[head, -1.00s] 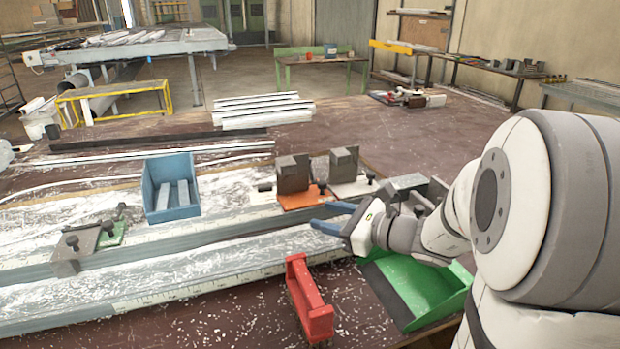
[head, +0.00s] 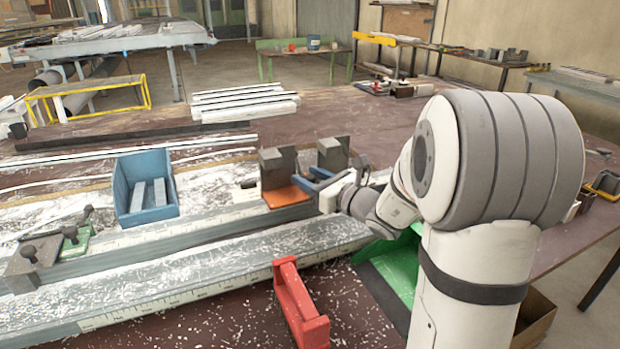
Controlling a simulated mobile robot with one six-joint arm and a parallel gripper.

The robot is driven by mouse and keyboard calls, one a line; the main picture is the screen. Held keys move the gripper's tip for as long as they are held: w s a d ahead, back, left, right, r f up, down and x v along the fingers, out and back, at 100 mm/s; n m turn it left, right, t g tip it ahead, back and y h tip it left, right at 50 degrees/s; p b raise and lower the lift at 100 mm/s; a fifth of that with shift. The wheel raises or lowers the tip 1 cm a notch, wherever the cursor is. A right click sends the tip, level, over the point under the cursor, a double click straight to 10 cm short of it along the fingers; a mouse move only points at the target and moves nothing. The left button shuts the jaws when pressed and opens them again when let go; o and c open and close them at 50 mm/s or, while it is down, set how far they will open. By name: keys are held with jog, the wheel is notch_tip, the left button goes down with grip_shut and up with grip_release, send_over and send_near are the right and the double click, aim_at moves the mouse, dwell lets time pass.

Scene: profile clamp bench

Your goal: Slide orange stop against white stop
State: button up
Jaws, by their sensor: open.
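The orange stop (head: 287,197) stands on the long rail right of the blue bin, with a grey block upright on its orange base. The white stop is just right of it; its grey block (head: 333,153) shows, but my gripper hides most of its base. A narrow gap shows between the two blocks; I cannot tell whether the bases touch. My gripper (head: 304,178) is open, its blue fingers pointing left at the right side of the orange stop. I see nothing held, and contact with the stop is unclear.
A blue bin (head: 120,186) stands left of the stops. A green stop (head: 77,243) is at the rail's left end. A red holder (head: 300,305) and a green bin (head: 398,262) lie in front of the rail. White shavings cover much of the bench.

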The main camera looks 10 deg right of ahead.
jog(key=shift+c, duration=0.5)
grip_shut()
